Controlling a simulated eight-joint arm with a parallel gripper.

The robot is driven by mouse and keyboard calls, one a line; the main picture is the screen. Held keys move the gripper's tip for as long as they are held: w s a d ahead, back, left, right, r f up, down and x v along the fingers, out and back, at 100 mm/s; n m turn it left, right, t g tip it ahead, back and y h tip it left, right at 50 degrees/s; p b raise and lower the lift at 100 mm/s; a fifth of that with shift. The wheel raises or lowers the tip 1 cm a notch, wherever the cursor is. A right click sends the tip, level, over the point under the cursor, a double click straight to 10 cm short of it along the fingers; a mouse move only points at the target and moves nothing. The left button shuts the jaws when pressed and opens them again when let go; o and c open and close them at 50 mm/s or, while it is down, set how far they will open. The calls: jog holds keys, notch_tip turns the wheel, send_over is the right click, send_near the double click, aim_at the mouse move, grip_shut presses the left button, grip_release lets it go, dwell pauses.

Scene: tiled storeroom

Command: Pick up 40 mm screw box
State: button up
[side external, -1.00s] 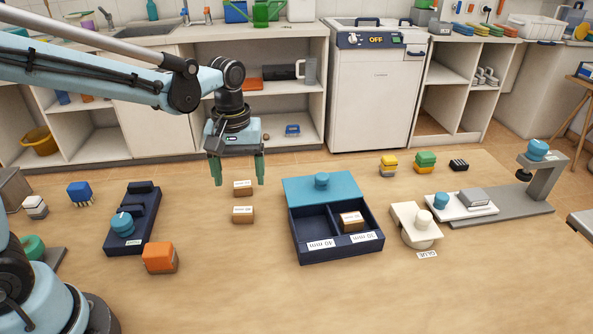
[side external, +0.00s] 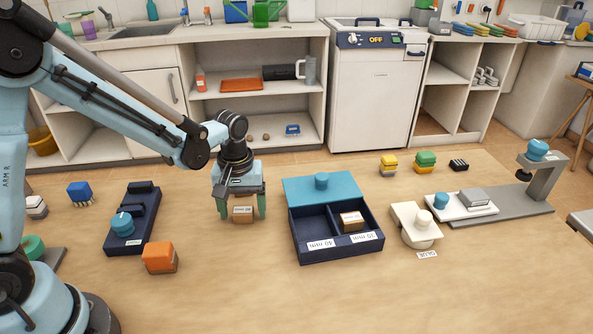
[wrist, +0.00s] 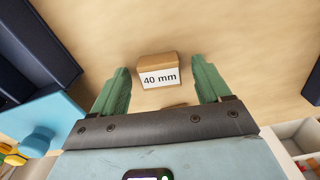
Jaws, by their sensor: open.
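The 40 mm screw box (side external: 243,214) is a small brown box on the table. In the wrist view the box (wrist: 157,70) shows its white "40 mm" label. My gripper (side external: 239,212) is lowered over it with its green fingers open. In the wrist view my gripper (wrist: 160,65) has one fingertip on each side of the box, with a visible gap on both sides. A brown edge (wrist: 176,104) shows close under the gripper body; most of that thing is hidden. The second brown box behind is hidden by my gripper in the side view.
A dark blue two-compartment tray (side external: 302,251) stands to the right, with a brown box (side external: 352,221) in its right compartment and a teal lid (side external: 300,190) at its back. A dark blue fixture (side external: 124,243) and an orange block (side external: 160,257) lie left. The table in front is clear.

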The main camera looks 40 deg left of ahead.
jog(key=c, duration=1.2)
jog(key=shift+r, duration=0.1)
